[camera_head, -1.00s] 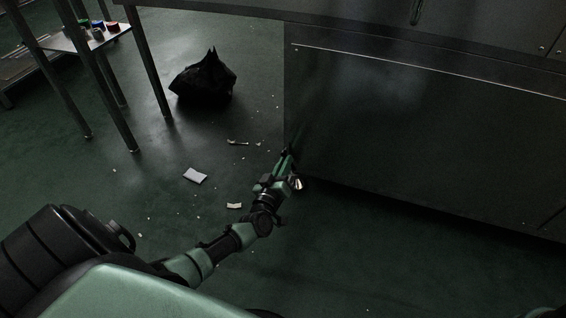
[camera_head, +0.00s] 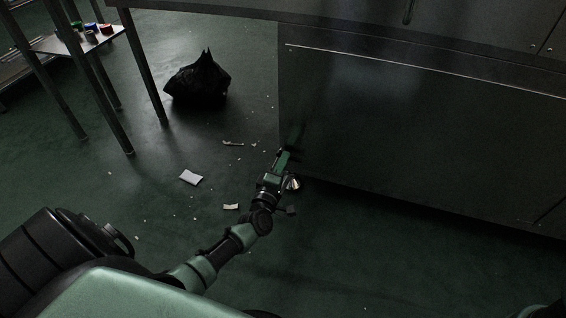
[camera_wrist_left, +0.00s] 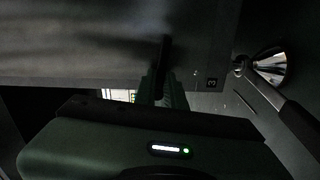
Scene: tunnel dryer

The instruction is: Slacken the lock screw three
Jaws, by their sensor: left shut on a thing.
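My left gripper (camera_head: 285,158) reaches down to the lower left edge of the dark steel cabinet. In the left wrist view its two green fingers (camera_wrist_left: 163,88) are together, shut on a slim dark piece (camera_wrist_left: 165,50) at the panel. I take this piece for lock screw three, because a small dark label with a 3 (camera_wrist_left: 211,83) sits just right of the fingers. The screw's head is mostly hidden by the fingers and the dark. In the head view the gripper and shadow hide it. My right gripper is not in view.
The steel cabinet (camera_head: 420,130) fills the right. A shiny round metal part (camera_head: 293,183) shows close beside the gripper, also in the left wrist view (camera_wrist_left: 270,65). A black bag (camera_head: 198,80), a white sheet (camera_head: 190,177) and scraps lie on the green floor. A table stands at upper left.

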